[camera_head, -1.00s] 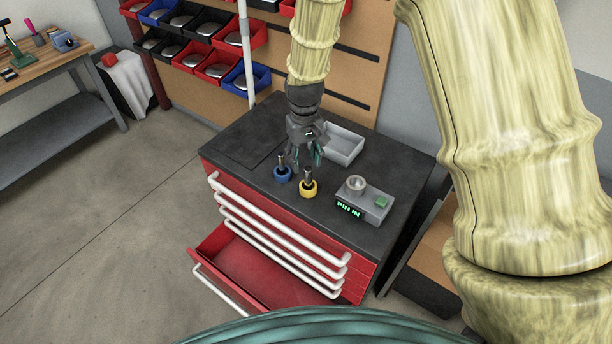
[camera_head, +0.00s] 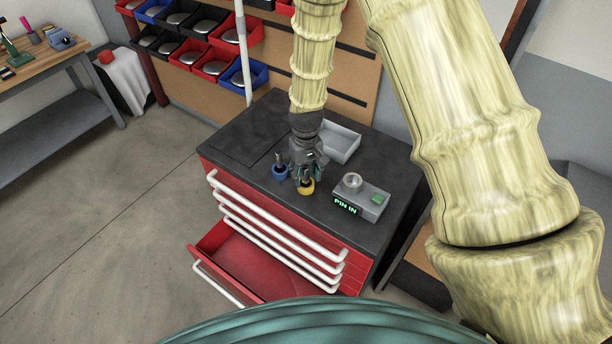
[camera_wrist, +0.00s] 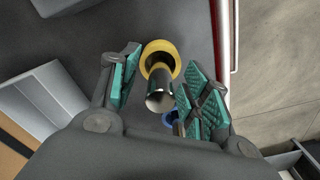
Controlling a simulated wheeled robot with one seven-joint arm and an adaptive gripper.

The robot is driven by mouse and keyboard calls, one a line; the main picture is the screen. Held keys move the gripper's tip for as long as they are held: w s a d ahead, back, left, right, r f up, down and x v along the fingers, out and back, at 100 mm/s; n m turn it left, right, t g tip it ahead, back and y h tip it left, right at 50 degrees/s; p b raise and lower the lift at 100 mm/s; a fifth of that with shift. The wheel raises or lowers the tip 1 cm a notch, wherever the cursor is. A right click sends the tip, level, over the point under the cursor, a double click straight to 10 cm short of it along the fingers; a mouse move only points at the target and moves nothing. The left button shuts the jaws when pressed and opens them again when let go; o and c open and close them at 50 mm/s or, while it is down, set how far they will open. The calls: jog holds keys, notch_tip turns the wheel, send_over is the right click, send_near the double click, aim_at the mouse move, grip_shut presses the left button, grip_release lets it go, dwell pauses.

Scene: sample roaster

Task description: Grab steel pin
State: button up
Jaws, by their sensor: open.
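A shiny steel pin (camera_wrist: 160,92) stands in a yellow ring holder (camera_wrist: 171,50) and lies between my open fingers in the wrist view. My gripper (camera_wrist: 160,88) has teal finger pads on either side of the pin, with a visible gap to each. In the head view my gripper (camera_head: 308,172) is just above the yellow holder (camera_head: 306,187) and hides most of the pin. A blue holder (camera_head: 280,171) with a dark upright piece stands just left of it. The blue holder is partly hidden behind my right-hand finger in the wrist view (camera_wrist: 170,118).
A grey device (camera_head: 362,196) with a round cup, a green button and a "PIN IN" display stands to the right. A grey tray (camera_head: 340,143) lies behind my gripper. The red cabinet's (camera_head: 222,185) lower drawer is open. The black top is clear at left.

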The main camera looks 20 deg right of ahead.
jog(key=shift+f, duration=0.2)
grip_shut()
jog(key=shift+r, duration=0.15)
